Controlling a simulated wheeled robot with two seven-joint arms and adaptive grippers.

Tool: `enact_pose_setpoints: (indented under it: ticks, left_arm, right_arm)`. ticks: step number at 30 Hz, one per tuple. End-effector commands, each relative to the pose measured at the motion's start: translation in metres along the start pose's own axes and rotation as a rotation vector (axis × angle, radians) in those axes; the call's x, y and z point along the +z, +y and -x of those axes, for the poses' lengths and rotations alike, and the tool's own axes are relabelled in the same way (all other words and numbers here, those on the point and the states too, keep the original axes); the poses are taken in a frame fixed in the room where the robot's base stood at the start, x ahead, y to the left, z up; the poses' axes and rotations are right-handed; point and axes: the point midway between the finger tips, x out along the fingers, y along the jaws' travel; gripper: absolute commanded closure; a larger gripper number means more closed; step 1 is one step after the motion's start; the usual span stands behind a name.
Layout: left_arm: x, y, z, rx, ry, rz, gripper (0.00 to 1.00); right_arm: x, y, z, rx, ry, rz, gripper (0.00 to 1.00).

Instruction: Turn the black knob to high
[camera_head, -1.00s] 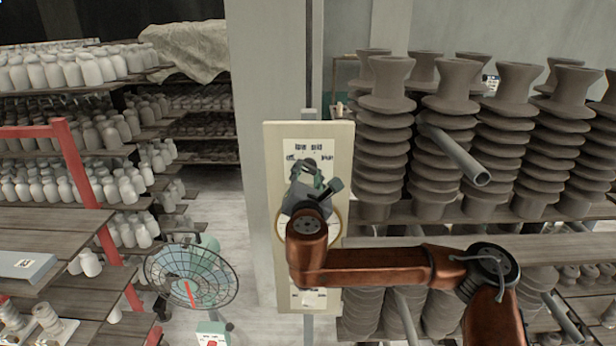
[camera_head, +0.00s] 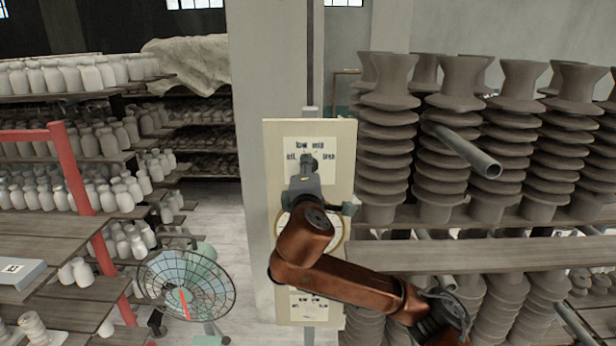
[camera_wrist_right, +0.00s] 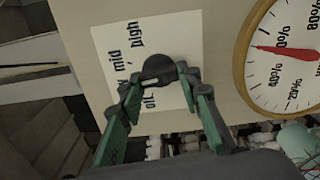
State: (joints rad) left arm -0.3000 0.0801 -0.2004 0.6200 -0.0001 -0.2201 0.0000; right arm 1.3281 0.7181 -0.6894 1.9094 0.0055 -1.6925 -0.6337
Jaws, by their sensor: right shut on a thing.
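The black knob (camera_wrist_right: 158,70) sits on a white label sheet (camera_wrist_right: 108,45) on a pale panel. In the wrist view my right gripper (camera_wrist_right: 160,80) is shut on the knob, one green-padded finger on each side. The printed words "mid" and "high" show beside it, and "low" is partly covered by a finger. I cannot tell which word the knob points to. In the head view the panel (camera_head: 342,180) stands upright, and my right gripper (camera_head: 309,165) reaches up to the label, mostly hiding the knob. My left gripper is not in view.
A round dial with a red needle (camera_wrist_right: 285,50) is on the same panel beside the knob. A wire-cage fan (camera_head: 187,285) stands at the lower left. Stacked ribbed clay pieces (camera_head: 446,140) and a protruding pipe (camera_head: 465,152) are close on the right. Shelves of pale jars fill the left.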

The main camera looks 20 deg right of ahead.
Motion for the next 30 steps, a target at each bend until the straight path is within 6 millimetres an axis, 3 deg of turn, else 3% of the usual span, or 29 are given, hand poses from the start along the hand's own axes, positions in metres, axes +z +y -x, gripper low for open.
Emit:
enact_pose_setpoints:
  ticks: [30]
  left_arm:
    - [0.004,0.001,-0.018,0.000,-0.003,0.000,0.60]
  right_arm:
    - [-0.001,-0.001,-0.001,-0.010,0.000,-0.958,0.93]
